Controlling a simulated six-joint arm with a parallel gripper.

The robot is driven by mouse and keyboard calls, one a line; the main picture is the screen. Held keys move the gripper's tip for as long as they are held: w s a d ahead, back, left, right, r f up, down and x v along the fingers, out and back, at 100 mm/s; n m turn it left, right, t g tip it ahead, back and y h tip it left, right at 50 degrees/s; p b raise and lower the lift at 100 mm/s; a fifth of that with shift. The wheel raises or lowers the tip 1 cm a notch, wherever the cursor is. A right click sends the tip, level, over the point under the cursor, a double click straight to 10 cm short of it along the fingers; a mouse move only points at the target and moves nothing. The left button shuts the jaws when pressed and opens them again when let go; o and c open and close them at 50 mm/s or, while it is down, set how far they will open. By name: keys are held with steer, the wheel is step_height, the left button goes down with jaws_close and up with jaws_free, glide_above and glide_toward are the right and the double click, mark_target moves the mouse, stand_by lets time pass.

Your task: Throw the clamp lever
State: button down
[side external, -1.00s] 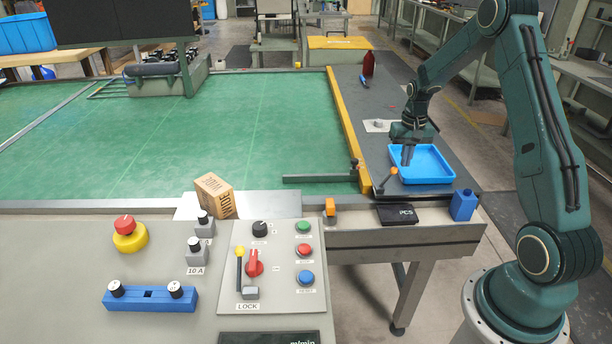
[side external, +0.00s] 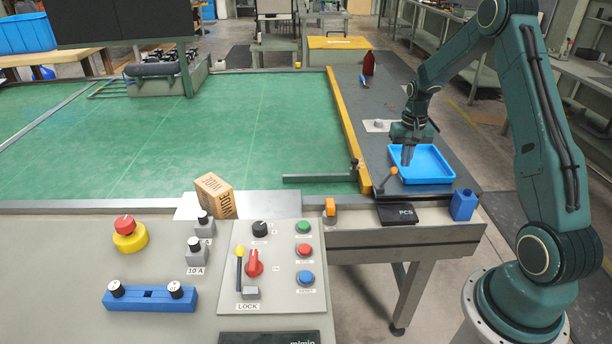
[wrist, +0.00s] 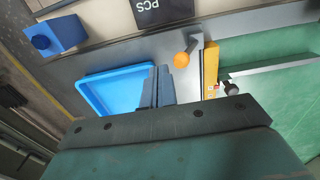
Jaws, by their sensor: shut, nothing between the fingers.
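A lever with an orange ball knob (side external: 392,172) stands at the front of the dark side plate, beside the end of the yellow rail. It also shows in the wrist view (wrist: 181,60), its short arm leaning against a grey bracket. My gripper (side external: 406,160) is shut and empty, pointing down beside the lever and over the left edge of the blue tray. In the wrist view the shut fingers (wrist: 158,78) lie between the tray and the lever knob, with a small gap to the knob. I cannot tell the exact height of the fingertips.
The blue tray (side external: 448,163) looks empty. A black PCS box (side external: 396,214), a blue bottle-like block (side external: 463,205) and an orange-topped piece (side external: 330,207) are near the front edge. A control panel (side external: 230,295) is at front left.

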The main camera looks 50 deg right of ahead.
mark_target(387, 178)
steer(key=shift+f, duration=0.15)
stand_by(0.3)
steer(key=shift+f, duration=1.9)
steer(key=shift+w+a, duration=0.35)
steer(key=shift+w+a+r, duration=0.3)
steer(key=shift+w+a, duration=0.25)
stand_by(0.4)
